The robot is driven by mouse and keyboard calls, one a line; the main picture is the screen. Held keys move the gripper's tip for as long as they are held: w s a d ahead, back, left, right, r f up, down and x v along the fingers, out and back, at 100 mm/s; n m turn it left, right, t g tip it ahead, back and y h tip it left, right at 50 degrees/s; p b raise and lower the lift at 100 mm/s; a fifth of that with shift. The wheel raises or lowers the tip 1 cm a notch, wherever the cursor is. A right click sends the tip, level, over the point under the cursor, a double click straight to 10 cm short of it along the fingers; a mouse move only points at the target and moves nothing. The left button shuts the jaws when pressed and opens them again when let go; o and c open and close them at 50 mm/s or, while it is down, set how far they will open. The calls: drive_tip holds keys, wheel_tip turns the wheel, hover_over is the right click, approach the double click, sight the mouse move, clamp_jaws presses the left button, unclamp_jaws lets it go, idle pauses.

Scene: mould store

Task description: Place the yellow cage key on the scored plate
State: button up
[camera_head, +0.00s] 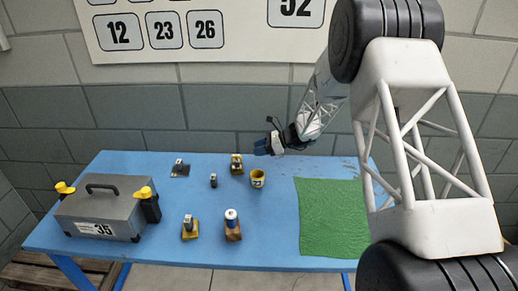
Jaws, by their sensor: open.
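My gripper (262,147) hangs above the back middle of the blue table, its blue fingertips pointing left, open and with nothing seen in it. Below and left of it a small yellow and dark piece (237,164) stands near the table's back edge. Another small piece with a yellow base and grey top (190,228) stands at the front. I cannot tell which of these is the yellow cage key. A flat dark plate (179,171) with a small pale upright piece on it lies at the back left; its scoring is too small to make out.
A yellow cup (257,179) stands below my gripper. A small dark piece (213,181) stands mid-table. A blue and white cylinder (231,216) stands on a brown block. A grey case (104,207) fills the left end; a green mat (332,218) lies right. Blue table (275,235) is bare between.

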drive_tip(key=shift+r, duration=0.1)
idle(0.3)
drive_tip(key=s+d+r+n+h, duration=0.35)
drive_tip(key=s+r, duration=0.55)
drive_tip(key=s, duration=0.3)
drive_tip(key=s+d+r+n+h, duration=0.2)
drive_tip(key=s+d+r+n, duration=0.3)
drive_tip(key=s+r, duration=0.5)
drive_tip(key=s+d+r+n+t+h, duration=0.1)
drive_tip(key=s+d+n+h, duration=0.1)
drive_tip(key=s, duration=0.8)
drive_tip(key=s+d+r+n+h, duration=0.1)
drive_tip(key=s+d+n+h, duration=0.2)
drive_tip(key=s+d, duration=0.4)
drive_tip(key=s+d+n+t+h, duration=0.1)
drive_tip(key=s+d+n+h, duration=0.2)
drive_tip(key=s, duration=1.2)
drive_tip(key=shift+d+r+n+t, duration=0.3)
drive_tip(key=shift+d+r+n, duration=0.1)
drive_tip(key=shift+d+n, duration=0.3)
